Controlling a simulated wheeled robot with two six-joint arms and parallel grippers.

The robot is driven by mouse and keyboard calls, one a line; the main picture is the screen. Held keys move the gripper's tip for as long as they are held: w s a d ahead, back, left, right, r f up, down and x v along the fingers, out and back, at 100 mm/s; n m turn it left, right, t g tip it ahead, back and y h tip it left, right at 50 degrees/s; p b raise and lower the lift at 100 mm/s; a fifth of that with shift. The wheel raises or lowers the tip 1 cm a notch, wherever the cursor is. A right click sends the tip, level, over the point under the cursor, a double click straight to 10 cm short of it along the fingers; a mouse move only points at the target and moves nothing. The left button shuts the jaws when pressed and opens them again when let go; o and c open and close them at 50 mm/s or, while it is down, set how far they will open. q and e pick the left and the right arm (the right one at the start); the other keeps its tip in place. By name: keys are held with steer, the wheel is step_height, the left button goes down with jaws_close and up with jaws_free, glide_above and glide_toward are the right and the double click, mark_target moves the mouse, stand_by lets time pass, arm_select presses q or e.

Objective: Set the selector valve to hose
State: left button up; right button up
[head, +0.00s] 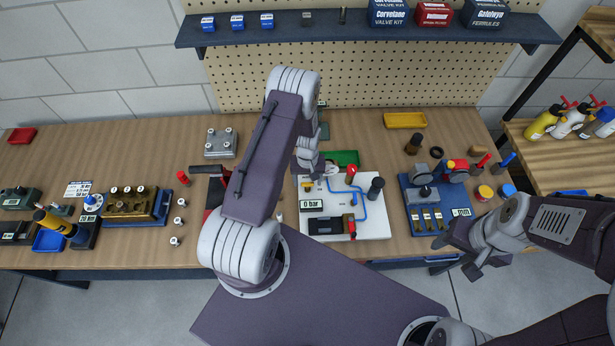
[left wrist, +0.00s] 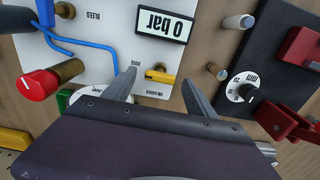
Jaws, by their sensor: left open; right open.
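A white board (head: 376,226) on the bench carries a "0 bar" display (head: 311,204), a blue hose (head: 362,205), a red knob (head: 351,170) and small fittings. My right gripper (head: 457,258) is open and empty at the bench's front right.
A blue base (head: 422,222) with gauges stands right of the board. A dark panel with a dial (left wrist: 240,92) and red clamp (left wrist: 285,122) lies beside the left gripper. A yellow tray (head: 404,120) is behind. Bare bench shows at the back.

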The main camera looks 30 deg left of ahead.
mark_target(308, 183)
arm_select(q)
step_height(308, 183, up, 8)
steer(key=b, duration=0.2)
steer(key=shift+r+b, duration=0.25)
steer(key=shift+b, duration=0.1)
steer(key=d+r+m+t+b, duration=0.15)
steer(key=d+b, duration=0.45)
steer(key=b, duration=0.6)
steer(key=s+d+f+m+b, duration=0.1)
steer(key=s+m, duration=0.3)
steer(key=s, duration=0.9)
steer(key=shift+d+b, duration=0.45)
steer(key=shift+d, duration=0.2)
